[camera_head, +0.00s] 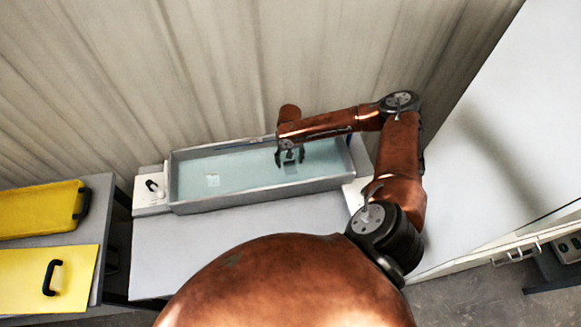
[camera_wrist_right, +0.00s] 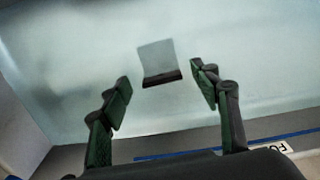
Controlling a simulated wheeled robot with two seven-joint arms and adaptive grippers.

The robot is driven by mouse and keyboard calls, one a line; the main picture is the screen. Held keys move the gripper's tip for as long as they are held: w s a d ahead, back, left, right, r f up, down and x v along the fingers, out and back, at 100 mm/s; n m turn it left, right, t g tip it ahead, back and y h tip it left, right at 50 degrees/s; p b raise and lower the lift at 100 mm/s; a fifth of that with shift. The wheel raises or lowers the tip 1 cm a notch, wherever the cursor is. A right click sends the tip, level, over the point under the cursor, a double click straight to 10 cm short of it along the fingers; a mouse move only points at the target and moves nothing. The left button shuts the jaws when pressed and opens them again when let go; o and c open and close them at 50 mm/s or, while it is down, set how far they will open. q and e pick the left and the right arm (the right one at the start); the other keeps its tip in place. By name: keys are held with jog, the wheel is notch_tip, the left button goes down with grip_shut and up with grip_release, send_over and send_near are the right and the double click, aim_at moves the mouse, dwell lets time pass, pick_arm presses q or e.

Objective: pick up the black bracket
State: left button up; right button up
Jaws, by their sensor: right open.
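A small angled piece (camera_wrist_right: 157,58), grey with a dark lower edge, lies in the tank's pale liquid and looks like the black bracket, its grey part blurred. In the head view it shows faintly (camera_head: 290,169) below my right gripper (camera_head: 289,160). My right gripper is open over the tank, pointing down. In the right wrist view its fingers (camera_wrist_right: 160,75) stand apart on either side of the piece's dark edge, with visible gaps. I cannot tell the height between fingertips and piece. My left gripper is not in view.
The grey-walled tank (camera_head: 250,197) stands on a bench (camera_head: 230,240) against a corrugated wall. Yellow panels (camera_head: 40,280) with black handles are at left. A white plate with a black fitting (camera_head: 152,187) adjoins the tank.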

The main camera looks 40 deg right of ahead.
aim_at(290, 168)
jog(key=shift+f, duration=1.25)
jog(key=shift+c, duration=0.7)
jog(key=c, duration=1.3)
